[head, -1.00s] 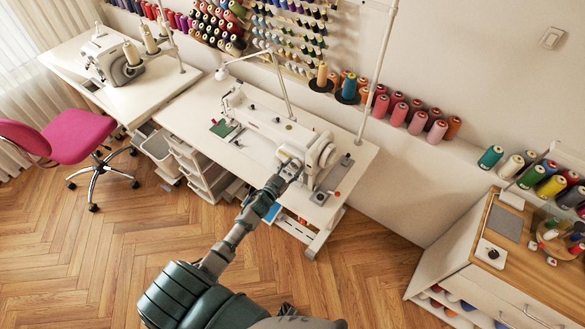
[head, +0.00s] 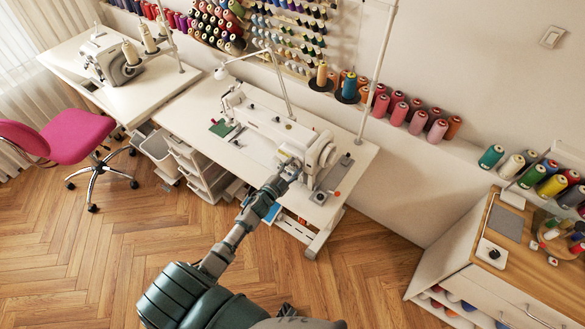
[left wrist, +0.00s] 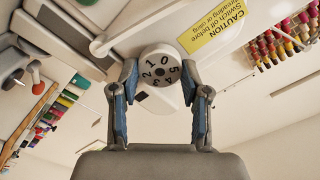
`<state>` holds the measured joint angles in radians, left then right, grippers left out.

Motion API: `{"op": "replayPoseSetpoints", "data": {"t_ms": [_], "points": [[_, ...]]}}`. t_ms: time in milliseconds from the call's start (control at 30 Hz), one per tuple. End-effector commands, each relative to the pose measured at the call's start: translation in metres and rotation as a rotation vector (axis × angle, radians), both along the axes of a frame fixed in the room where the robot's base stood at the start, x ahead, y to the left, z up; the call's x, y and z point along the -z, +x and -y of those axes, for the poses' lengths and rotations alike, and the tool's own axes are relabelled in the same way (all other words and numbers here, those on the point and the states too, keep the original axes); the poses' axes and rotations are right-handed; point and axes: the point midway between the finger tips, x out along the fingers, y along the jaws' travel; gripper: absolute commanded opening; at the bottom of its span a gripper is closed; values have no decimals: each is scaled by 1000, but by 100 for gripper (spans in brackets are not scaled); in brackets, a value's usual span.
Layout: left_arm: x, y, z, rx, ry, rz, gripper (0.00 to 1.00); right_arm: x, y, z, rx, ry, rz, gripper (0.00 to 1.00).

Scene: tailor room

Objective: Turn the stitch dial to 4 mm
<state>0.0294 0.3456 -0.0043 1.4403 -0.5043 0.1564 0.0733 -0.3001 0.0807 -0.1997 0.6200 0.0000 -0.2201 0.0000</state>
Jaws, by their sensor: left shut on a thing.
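The stitch dial (left wrist: 160,67) is a round white knob with black numbers 0 to 5 on its face. It shows in the left wrist view, with 1 and 0 at the top of the picture and 3 at the bottom. My left gripper (left wrist: 159,74) is shut on the dial, one finger at each side. In the head view my left gripper (head: 292,168) is at the front of the white sewing machine (head: 275,128), near its right end. The dial is hidden there behind the gripper. My right gripper is not in view.
A yellow caution label (left wrist: 212,27) is beside the dial. The machine stands on a white table (head: 190,112). A pink chair (head: 68,138) is at the left, and a wooden-topped cabinet (head: 510,250) is at the right. The floor in front is clear.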

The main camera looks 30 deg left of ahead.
Motion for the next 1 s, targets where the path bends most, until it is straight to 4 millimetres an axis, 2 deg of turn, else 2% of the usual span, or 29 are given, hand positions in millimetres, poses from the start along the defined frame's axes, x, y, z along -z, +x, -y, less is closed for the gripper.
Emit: {"op": "replayPoseSetpoints", "data": {"t_ms": [267,300,367,667,767,867,1000], "points": [[1,0,1,2,-1,-1,11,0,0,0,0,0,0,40],[1,0,1,2,-1,-1,56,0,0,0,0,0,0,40],[1,0,1,2,-1,-1,71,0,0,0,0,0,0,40],[1,-1,1,1,-1,-1,71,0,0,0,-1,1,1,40],[2,-6,0,1,-1,-2,71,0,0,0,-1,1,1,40],[2,-21,-1,1,-1,-3,71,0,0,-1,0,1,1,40],[3,-52,-3,1,-2,-4,71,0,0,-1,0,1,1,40]]}}
